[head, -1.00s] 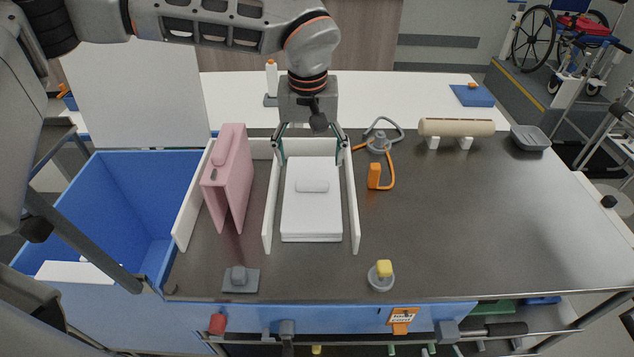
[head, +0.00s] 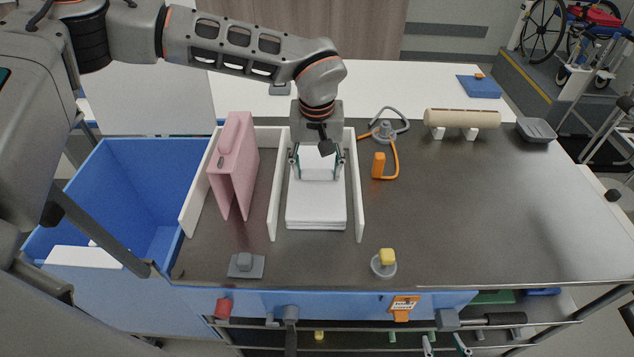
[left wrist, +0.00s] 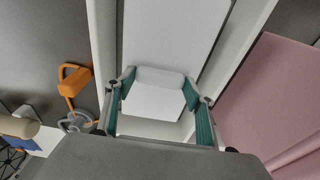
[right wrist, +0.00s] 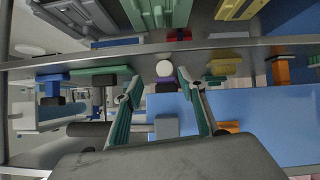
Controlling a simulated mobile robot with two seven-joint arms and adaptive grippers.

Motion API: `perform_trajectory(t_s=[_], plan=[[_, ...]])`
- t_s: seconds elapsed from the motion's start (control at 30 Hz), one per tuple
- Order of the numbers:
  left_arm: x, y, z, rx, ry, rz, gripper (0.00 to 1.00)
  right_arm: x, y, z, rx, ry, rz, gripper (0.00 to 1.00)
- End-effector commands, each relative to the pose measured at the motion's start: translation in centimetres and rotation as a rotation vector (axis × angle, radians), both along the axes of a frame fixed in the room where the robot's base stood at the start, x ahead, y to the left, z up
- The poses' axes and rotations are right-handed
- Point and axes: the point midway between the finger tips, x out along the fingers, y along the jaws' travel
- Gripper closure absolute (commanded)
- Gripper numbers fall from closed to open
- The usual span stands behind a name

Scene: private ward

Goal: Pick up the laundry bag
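No thing is plainly marked as the laundry bag. A pink folded piece (head: 233,170) with a raised lump stands upright in the left slot of the cart top; its edge shows in the left wrist view (left wrist: 275,95). My left gripper (head: 317,172) is over the white stack (head: 316,207) in the slot beside it. Its fingers press on both sides of a white block (left wrist: 160,78) at the top of the stack. Whether the block is lifted is unclear. My right gripper (right wrist: 158,85) is open and empty, low by the cart's front; its fingertips show at the bottom of the head view.
White dividers (head: 275,200) flank the stack. A blue bin (head: 140,190) is open at the left. A stethoscope-like orange and grey item (head: 380,165), a beige roll (head: 462,118) and a grey tray (head: 537,130) lie right. The cart top's right half is mostly bare.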

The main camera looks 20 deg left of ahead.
Motion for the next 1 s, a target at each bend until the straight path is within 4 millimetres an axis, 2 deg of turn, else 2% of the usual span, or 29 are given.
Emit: perform_trajectory(t_s=[0.03,0.1,0.13,0.4,0.57,0.77,1.0], plan=[[0.0,0.0,0.0,0.000,0.000,0.000,0.65,0.0,0.0,-0.1,-0.001,0.002,0.000,0.60],[0.0,0.0,0.0,0.000,0.000,0.000,0.84,-0.1,0.0,-0.2,-0.001,0.004,0.000,0.60],[0.0,0.0,0.0,0.000,0.000,0.000,0.86,-0.1,0.0,-0.3,-0.002,0.005,-0.001,0.60],[0.0,0.0,0.2,0.000,-0.001,0.000,0.86,-0.2,-0.1,-0.4,-0.002,0.008,0.000,0.60],[0.1,0.0,1.1,-0.001,-0.002,0.001,0.86,-0.2,-0.1,-0.5,-0.002,0.008,0.000,0.60],[0.1,0.0,3.9,-0.001,-0.004,0.001,0.86,-0.2,-0.1,-0.5,-0.002,0.006,-0.001,0.60],[0.1,0.0,9.0,-0.001,-0.005,0.001,0.86,-0.1,0.0,-0.4,0.000,0.002,-0.001,0.60]])
